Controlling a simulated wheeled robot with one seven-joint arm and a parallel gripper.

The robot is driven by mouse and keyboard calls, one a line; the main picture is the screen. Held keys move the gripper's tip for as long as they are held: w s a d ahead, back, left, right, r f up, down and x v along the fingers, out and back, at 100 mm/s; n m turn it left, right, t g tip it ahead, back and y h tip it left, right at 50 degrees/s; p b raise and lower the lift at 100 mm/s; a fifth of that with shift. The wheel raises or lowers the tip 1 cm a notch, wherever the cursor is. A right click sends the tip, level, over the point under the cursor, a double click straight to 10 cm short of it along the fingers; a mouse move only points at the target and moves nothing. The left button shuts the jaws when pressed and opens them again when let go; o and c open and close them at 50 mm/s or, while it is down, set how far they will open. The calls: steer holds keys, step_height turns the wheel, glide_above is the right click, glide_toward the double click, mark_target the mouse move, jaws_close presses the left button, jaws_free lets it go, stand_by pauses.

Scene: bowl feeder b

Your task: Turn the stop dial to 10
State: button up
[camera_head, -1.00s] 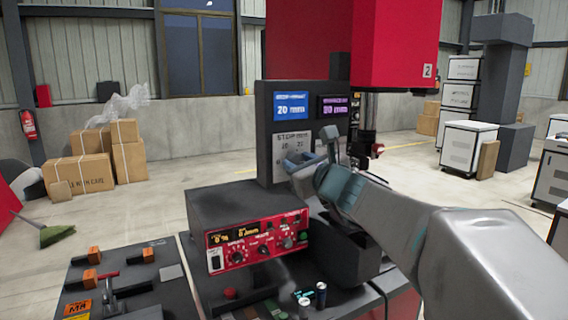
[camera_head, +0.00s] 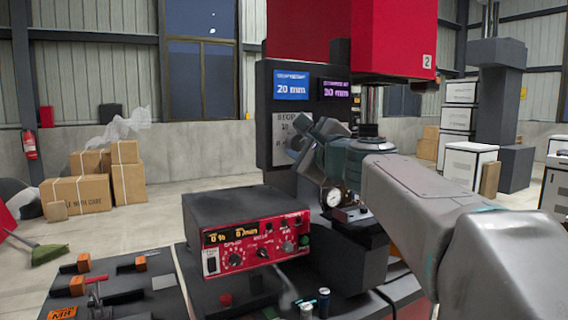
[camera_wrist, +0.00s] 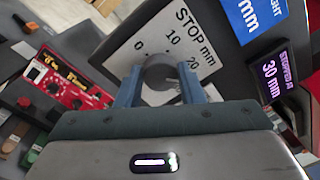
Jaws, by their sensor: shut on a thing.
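The stop dial (camera_wrist: 159,72) is a round grey knob on a white plate (camera_wrist: 118,62) marked STOP mm, with 0, 10 and 20 around it. My gripper (camera_wrist: 160,86) has its two blue fingers on either side of the knob and is shut on it. The dial's pointer is not clear. In the head view my gripper (camera_head: 298,138) is at the plate (camera_head: 281,122) and covers much of it. A blue display (camera_head: 291,86) above the plate reads 20 mm. The purple display (camera_wrist: 276,83) reads 30 mm in the wrist view.
A red control panel (camera_head: 256,245) with knobs stands below and left of the dial. A round gauge (camera_head: 334,197) sits just below my wrist. A red machine head (camera_head: 394,38) hangs above right. Orange-handled parts (camera_head: 75,286) lie at the lower left.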

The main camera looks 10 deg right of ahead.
steer(key=n+b, duration=0.4)
steer(key=b, duration=0.1)
steer(key=shift+f+n, duration=0.4)
steer(key=n+y+b, duration=0.1)
steer(key=n+b, duration=0.2)
steer(key=n, duration=0.1)
steer(key=shift+b, duration=0.4)
steer(key=n+b, duration=0.3)
steer(key=n, duration=0.1)
steer(key=shift+d, duration=0.1)
steer(key=shift+n+b, duration=1.1)
steer(key=shift+n, duration=0.6)
steer(key=shift+r+y, duration=0.1)
steer(key=shift+y, duration=0.2)
steer(key=o, duration=1)
